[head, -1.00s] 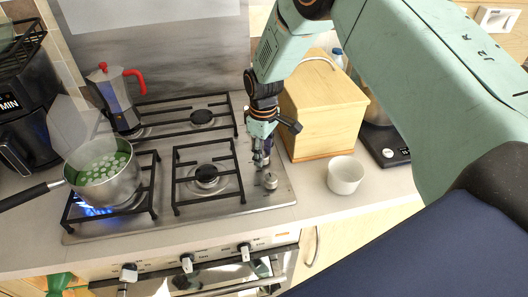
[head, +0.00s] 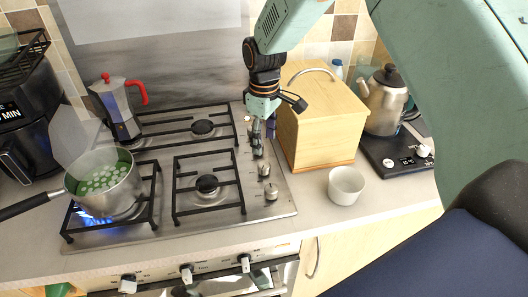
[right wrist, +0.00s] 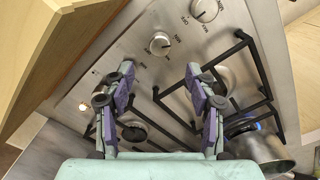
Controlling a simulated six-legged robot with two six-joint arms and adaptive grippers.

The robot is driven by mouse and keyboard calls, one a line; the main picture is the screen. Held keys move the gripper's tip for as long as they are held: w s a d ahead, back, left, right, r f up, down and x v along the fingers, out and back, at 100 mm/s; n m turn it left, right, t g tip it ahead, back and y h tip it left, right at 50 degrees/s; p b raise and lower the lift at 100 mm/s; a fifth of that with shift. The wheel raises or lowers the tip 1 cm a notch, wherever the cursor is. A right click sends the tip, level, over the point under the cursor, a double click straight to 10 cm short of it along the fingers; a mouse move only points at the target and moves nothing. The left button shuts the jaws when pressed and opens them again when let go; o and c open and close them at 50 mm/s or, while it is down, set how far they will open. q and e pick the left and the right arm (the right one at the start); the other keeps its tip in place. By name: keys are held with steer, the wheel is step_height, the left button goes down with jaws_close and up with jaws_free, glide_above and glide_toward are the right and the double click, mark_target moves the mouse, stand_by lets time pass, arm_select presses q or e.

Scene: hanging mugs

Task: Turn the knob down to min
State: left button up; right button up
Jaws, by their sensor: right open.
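Round metal knobs line the right side of the steel hob. In the head view the front knob (head: 271,194) and the one behind it (head: 264,169) show clearly; those farther back are partly hidden by my right gripper (head: 257,143). My right gripper (right wrist: 160,75) is open and empty, pointing down over the knob row. My left gripper is not in view.
A pot (head: 104,185) of green liquid with pale round pieces sits over a blue flame (head: 95,217) at front left. A moka pot (head: 118,108) stands behind. A wooden box (head: 318,125) stands close right of my gripper. A white bowl (head: 345,186) is at its front.

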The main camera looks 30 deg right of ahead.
step_height(320, 180, up, 3)
steer(key=shift+f, duration=0.1)
stand_by(0.5)
steer(key=shift+s, duration=0.1)
